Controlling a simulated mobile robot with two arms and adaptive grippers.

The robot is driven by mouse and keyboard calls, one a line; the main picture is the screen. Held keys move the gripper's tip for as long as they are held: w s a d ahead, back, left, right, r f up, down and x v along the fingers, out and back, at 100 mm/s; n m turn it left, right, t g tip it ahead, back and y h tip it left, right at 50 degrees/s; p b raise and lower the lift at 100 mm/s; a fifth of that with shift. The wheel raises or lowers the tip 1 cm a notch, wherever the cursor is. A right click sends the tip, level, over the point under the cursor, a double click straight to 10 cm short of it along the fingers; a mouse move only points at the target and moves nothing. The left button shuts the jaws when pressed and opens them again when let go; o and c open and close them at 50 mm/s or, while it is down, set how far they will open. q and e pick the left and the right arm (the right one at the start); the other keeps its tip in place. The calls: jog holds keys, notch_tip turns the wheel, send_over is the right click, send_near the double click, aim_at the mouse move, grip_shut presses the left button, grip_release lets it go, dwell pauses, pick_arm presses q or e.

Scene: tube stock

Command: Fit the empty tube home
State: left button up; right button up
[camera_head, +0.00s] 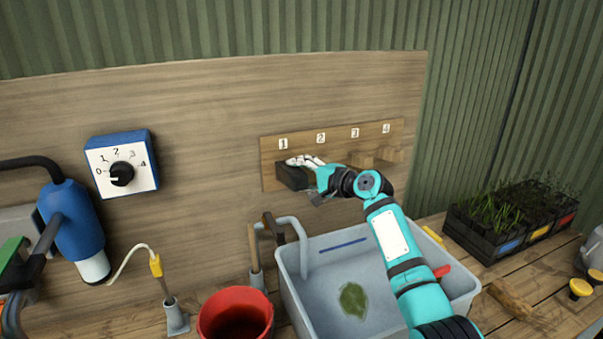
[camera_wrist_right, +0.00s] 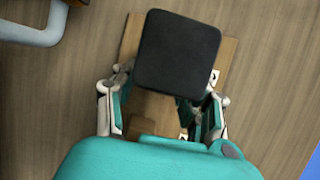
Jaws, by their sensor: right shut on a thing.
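The empty tube (camera_head: 291,178) is a black, square-sided pot at the wooden board (camera_head: 267,160), below the number 1. In the right wrist view the tube (camera_wrist_right: 178,52) shows as a dark square with rounded corners. My right gripper (camera_head: 311,166) is shut on the tube, and its fingers also show in the right wrist view (camera_wrist_right: 163,100) on either side. Any peg behind the tube is hidden, so I cannot tell how far onto the board's fitting it sits. My left gripper is not in view.
Wooden blocks (camera_head: 388,155) project under the other numbers. Below are a grey basin (camera_head: 335,243) with a leaf-like green patch, its tap (camera_head: 303,238) and a red pot (camera_head: 235,315). Black seedling trays (camera_head: 478,238) stand right. A blue dial box (camera_head: 122,163) is left.

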jog(key=shift+a+r, duration=0.1)
jog(key=shift+r, duration=0.65)
jog(key=o, duration=1.1)
jog(key=shift+w+a+f, duration=0.15)
jog(key=shift+a+f, duration=0.05)
jog(key=shift+a, duration=0.05)
jog(key=shift+f, duration=0.15)
jog(key=shift+d, duration=0.1)
jog(key=shift+s+d, duration=0.3)
jog(key=shift+d, duration=0.1)
jog(key=v, duration=1.1)
jog(key=shift+s+a, duration=0.1)
